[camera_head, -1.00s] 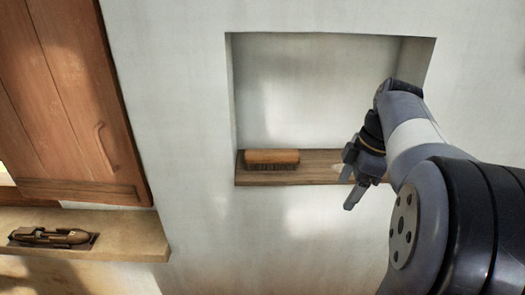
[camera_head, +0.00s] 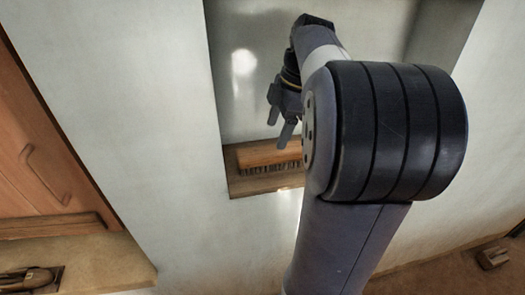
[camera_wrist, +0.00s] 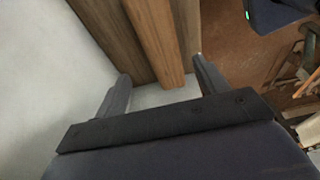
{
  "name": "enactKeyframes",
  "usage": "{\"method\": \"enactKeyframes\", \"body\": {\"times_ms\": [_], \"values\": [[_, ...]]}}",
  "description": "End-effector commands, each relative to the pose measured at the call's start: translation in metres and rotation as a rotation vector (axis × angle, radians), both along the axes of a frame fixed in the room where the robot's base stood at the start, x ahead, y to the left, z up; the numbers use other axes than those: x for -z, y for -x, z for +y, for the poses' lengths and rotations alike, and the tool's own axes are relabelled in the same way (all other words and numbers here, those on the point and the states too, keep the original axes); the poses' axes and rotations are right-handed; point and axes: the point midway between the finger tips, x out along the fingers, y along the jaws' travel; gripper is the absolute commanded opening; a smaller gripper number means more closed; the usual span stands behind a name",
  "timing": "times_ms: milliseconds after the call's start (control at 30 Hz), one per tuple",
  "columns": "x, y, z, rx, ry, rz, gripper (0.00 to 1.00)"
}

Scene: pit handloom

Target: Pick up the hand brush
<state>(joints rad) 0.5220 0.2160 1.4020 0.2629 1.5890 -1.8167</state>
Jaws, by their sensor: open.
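The hand brush (camera_head: 262,155), with an orange-brown wooden back and dark bristles pointing down, lies on the wooden ledge (camera_head: 250,187) of the wall niche. My arm hides its right end in the head view. My gripper (camera_head: 280,128) is open and empty, in front of the niche and just above the brush in the picture. In the wrist view the brush's wooden back (camera_wrist: 153,38) runs up the picture, between the lines of the two spread fingers (camera_wrist: 161,72). No contact with the brush shows.
The niche's side walls and the white wall (camera_head: 150,120) stand close around my gripper. At left are a wooden shutter (camera_head: 45,165) and a sill (camera_head: 115,265) holding a dark wooden tool (camera_head: 30,280). A small brown block (camera_head: 492,257) lies on the floor at lower right.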

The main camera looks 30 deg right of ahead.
Motion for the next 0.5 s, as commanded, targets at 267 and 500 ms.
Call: {"method": "enactKeyframes", "body": {"times_ms": [267, 500], "values": [[0.033, -0.002, 0.009, -0.001, -0.001, 0.002, 0.69], [0.057, 0.0, 0.017, -0.001, -0.002, 0.004, 0.69]]}}
